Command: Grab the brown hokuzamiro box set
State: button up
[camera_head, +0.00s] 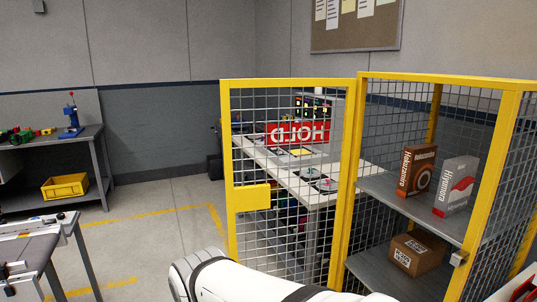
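The brown box (417,172) stands upright on the upper shelf (405,209) of a yellow-framed mesh cage, at the right of the head view. It has white lettering that seems to read Hokuzamiro and a round mark on its front. A white and red box (456,186) stands just to its right, with a small gap between them. A white rounded part of my arm shows at the bottom centre, in front of and below the cage. My gripper is not in view.
A yellow-framed mesh door (252,197) stands swung out left of the cage opening. A cardboard carton (418,252) sits on the lower shelf. A long table (345,191) with a red sign shows behind the door mesh. Workbenches stand at left; the floor between is clear.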

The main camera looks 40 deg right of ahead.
aim_at(417, 163)
jog(key=u, duration=0.05)
jog(key=i, duration=1.75)
jog(key=z, duration=4.1)
jog(key=i, duration=1)
jog(key=u, duration=0.05)
